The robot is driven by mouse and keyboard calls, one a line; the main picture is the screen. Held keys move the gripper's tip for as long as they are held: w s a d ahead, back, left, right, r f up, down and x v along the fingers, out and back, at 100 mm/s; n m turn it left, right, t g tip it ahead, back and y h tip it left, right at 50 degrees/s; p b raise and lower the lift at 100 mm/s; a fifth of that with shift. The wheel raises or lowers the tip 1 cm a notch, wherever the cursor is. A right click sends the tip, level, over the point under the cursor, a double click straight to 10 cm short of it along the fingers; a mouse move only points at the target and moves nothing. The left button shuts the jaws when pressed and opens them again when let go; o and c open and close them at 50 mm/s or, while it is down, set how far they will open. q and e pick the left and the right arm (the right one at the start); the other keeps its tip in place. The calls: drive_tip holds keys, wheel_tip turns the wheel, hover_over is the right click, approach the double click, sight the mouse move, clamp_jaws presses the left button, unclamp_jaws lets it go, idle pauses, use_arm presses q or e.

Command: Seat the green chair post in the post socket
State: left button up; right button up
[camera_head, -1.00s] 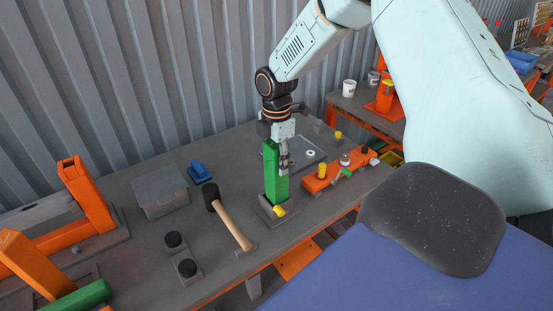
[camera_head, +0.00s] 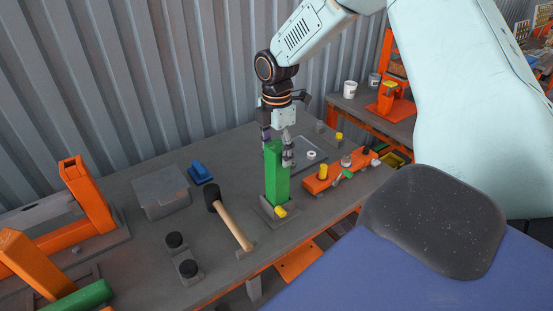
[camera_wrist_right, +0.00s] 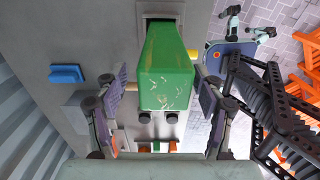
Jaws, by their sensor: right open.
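The green chair post (camera_head: 276,177) stands upright in the grey post socket (camera_head: 266,211) near the table's front edge. A yellow piece (camera_head: 281,212) shows at the socket's front. The post also shows from above in the right wrist view (camera_wrist_right: 166,75), with scuffs on its top. My right gripper (camera_head: 278,150) is open around the top of the post, with fingers on either side and gaps visible in the wrist view (camera_wrist_right: 160,105). How deep the post sits is hidden inside the socket. My left gripper is not in view.
A mallet (camera_head: 234,222) lies left of the socket. A grey box (camera_head: 161,193) and a blue piece (camera_head: 200,173) are farther left. An orange block (camera_head: 321,180) with small parts lies to the right. Orange frames (camera_head: 85,195) stand far left.

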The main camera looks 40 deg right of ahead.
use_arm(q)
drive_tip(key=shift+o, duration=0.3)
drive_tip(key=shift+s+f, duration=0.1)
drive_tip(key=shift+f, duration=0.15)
use_arm(e)
wheel_tip(320, 180, up, 8)
drive_tip(key=shift+s+a+r, duration=0.1)
drive_tip(key=shift+r, duration=0.1)
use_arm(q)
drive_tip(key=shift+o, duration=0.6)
use_arm(e)
drive_tip(key=shift+r, duration=0.15)
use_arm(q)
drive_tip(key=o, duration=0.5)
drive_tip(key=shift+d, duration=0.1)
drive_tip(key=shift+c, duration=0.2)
use_arm(e)
drive_tip(key=shift+d, duration=0.25)
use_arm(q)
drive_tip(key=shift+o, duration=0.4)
use_arm(e)
drive_tip(key=shift+a, duration=0.1)
